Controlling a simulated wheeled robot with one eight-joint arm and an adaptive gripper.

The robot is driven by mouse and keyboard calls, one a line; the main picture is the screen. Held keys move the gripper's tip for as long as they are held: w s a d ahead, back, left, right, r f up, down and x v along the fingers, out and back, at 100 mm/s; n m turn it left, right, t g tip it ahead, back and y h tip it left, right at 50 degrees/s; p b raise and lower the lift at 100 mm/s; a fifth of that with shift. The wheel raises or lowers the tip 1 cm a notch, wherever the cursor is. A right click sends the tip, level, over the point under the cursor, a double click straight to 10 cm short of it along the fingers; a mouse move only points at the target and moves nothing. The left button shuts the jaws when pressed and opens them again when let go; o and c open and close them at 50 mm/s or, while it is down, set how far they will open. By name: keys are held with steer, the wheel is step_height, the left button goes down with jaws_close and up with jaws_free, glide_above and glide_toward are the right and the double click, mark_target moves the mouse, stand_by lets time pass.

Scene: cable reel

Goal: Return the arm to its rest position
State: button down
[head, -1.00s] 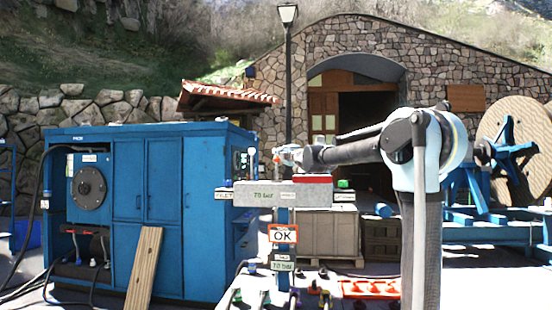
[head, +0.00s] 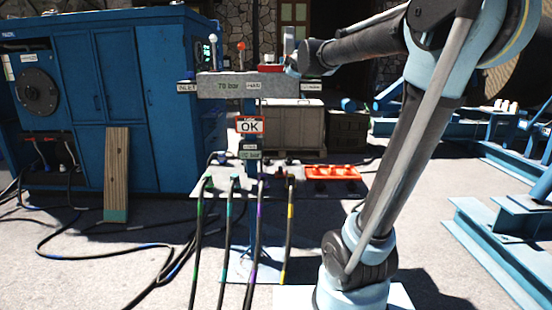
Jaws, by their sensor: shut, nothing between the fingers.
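My arm rises from its base at the lower right of the head view, bends at an elbow at the top right, and its forearm reaches left.
A lever with a red knob (head: 241,46) and one with a pale knob (head: 213,38) stand on the block. Hoses (head: 229,235) hang from a shelf below. An orange tray (head: 333,173) sits beside them. A blue cabinet (head: 125,75) stands left; blue steel beams (head: 500,235) lie right.

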steer(key=s+d+f+m+g+h, duration=0.25)
steer(key=s+d+f+m, duration=0.35)
steer(key=s+f, duration=0.4)
steer(key=s+d+f+m+g+h, duration=0.1)
steer(key=s+d+f+m+g, duration=0.25)
steer(key=s+d+f, duration=0.65)
steer(key=s+a+f+m+g, duration=0.1)
steer(key=s+f+m+g, duration=0.2)
steer(key=s+f, duration=0.9)
steer(key=s+a+f+m+g+y, duration=0.1)
steer(key=s+f+m+g, duration=0.2)
steer(key=s+f, duration=0.9)
steer(key=shift+s+a+f+g, duration=0.25)
steer(key=shift+a+f+g, duration=0.1)
steer(key=shift+g, duration=0.55)
